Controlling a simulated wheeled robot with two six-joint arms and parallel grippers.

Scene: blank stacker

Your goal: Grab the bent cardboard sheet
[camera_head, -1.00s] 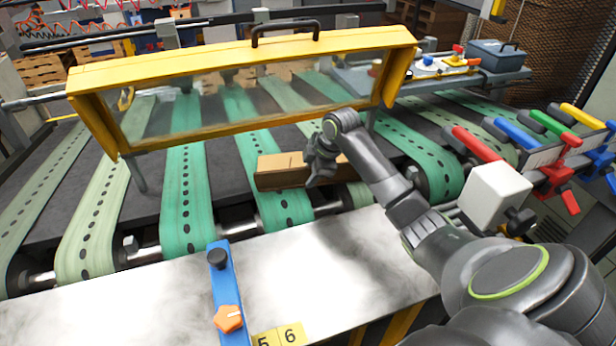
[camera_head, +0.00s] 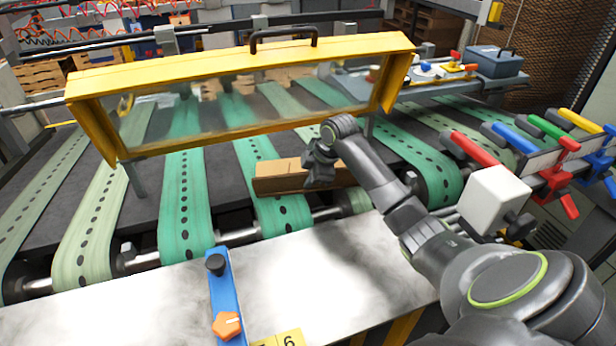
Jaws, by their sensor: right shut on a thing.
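The bent cardboard sheet (camera_head: 278,182) is a brown folded piece lying across a green belt near the front roller, below the yellow-framed clear guard. My right gripper (camera_head: 316,178) is at its right part, shut on it. The gripper's body hides some of the sheet, and a bit of it shows to the right of the gripper. The fingertips are dark and hard to make out. My left gripper is not in view.
The yellow-framed guard (camera_head: 245,57) stands just behind and above the sheet. A bare metal table (camera_head: 310,275) with a blue bar (camera_head: 223,290) lies in front. Coloured handles (camera_head: 540,140) and a white box (camera_head: 494,196) are at the right.

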